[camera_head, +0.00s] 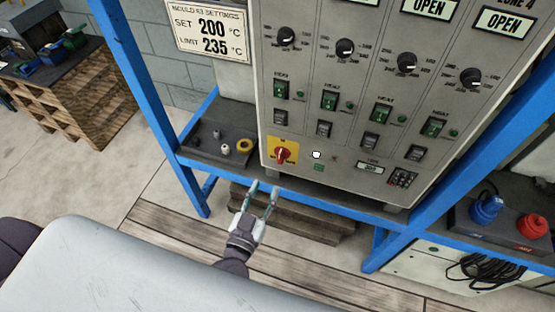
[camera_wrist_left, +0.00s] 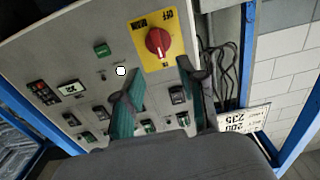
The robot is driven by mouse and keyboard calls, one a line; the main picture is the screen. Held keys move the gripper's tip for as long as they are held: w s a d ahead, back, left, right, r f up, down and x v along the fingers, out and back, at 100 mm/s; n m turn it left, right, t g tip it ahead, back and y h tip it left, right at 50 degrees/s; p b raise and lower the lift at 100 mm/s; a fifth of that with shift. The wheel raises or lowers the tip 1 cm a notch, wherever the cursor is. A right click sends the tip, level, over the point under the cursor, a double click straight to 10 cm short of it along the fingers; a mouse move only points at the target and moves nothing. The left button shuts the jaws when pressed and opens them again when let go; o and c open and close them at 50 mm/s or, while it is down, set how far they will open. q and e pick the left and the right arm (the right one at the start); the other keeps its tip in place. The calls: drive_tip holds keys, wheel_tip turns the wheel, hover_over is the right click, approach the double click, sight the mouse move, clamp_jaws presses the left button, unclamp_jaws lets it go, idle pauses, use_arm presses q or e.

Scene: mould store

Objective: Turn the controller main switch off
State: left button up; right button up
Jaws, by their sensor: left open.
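The controller main switch is a red rotary knob (camera_head: 282,154) on a yellow plate (camera_head: 292,144) at the lower left of the grey control panel. In the left wrist view the red knob (camera_wrist_left: 158,42) and its yellow plate (camera_wrist_left: 142,26) appear upside down, with dark lettering beside the knob. My left gripper (camera_head: 263,189) is open and empty, below and in front of the switch. In the wrist view its two fingers (camera_wrist_left: 160,76) are spread just short of the knob, apart from it. My right gripper is not in view.
A dark shelf (camera_head: 212,140) with small parts lies left. A settings sign (camera_head: 210,30) hangs upper left.

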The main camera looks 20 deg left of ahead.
sight(279, 158)
use_arm(q)
drive_tip(key=w, duration=1)
drive_tip(key=shift+d, duration=0.25)
clamp_jaws()
